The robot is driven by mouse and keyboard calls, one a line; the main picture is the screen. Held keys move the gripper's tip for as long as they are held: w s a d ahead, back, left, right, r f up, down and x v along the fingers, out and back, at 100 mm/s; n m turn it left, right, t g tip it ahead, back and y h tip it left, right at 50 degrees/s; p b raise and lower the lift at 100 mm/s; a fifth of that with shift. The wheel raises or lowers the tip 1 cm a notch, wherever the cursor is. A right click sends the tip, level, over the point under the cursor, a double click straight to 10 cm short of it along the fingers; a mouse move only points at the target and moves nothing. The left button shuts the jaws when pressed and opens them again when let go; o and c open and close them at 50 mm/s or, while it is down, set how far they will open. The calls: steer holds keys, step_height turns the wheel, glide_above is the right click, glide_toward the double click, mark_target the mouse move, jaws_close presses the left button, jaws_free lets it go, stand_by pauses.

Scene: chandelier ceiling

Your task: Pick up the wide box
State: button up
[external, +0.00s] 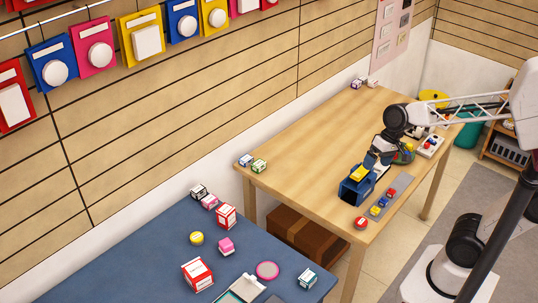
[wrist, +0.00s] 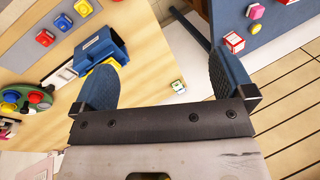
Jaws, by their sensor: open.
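No single box is clearly the wide one. A larger red-and-white box (external: 197,274) lies on the blue table (external: 150,265), with a smaller red-and-white box (external: 226,216) behind it. A red-and-white box (wrist: 234,42) also shows in the wrist view, beyond the right finger. A small green-and-white box (external: 259,166) stands at the wooden table's left edge. It also shows between the fingers in the wrist view (wrist: 178,86), well apart from them. My gripper (external: 374,166) is open and empty, over the wooden table beside a blue open container (external: 355,191).
The wooden table (external: 310,145) is mostly bare at its middle.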

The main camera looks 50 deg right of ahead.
steer(key=w+a+f+m+g+y, duration=0.1)
steer(key=w+a+f+m+y, duration=0.25)
steer(key=w+a, duration=0.85)
steer(key=w+a+f+m+y, duration=0.35)
steer(key=w+a, duration=0.45)
steer(key=a, duration=0.7)
steer(key=m+t+y, duration=0.2)
steer(key=m+y, duration=0.1)
steer(key=m, duration=0.7)
glide_toward(197, 268)
steer(key=a, duration=0.2)
steer(key=shift+w+a+f+m, duration=0.25)
steer(key=shift+a+f+m, duration=0.05)
steer(key=shift+f, duration=0.05)
steer(key=shift+x, duration=1.25)
